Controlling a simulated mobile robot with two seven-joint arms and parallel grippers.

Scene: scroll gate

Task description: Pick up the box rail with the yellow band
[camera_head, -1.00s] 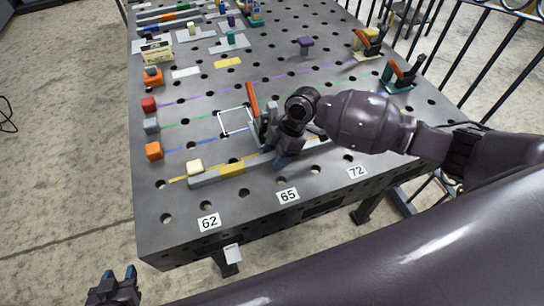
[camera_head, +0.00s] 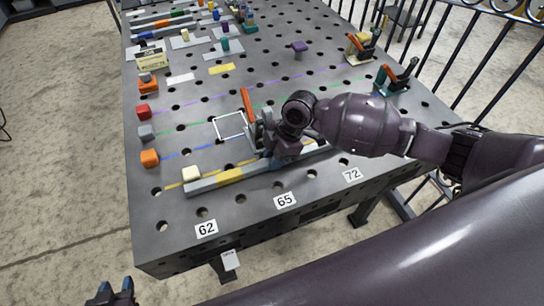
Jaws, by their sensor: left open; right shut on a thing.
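The box rail with the yellow band (camera_head: 230,177) is a long grey bar lying along the front part of the perforated table. Its left end is beside a cream block (camera_head: 191,173). My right gripper (camera_head: 278,160) is over the rail, right of the yellow band, and is shut on the rail; its fingertips are largely hidden. I cannot tell whether the rail is clear of the tabletop. My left gripper (camera_head: 116,291) is at the bottom left edge, off the table, open and empty.
A clamp with an orange handle (camera_head: 248,104) stands just left of my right gripper, behind the rail. Orange (camera_head: 150,158), grey (camera_head: 146,132) and red (camera_head: 143,111) blocks line the left side. Two more clamps (camera_head: 396,78) (camera_head: 362,47) stand at the back right. The front strip with number labels is free.

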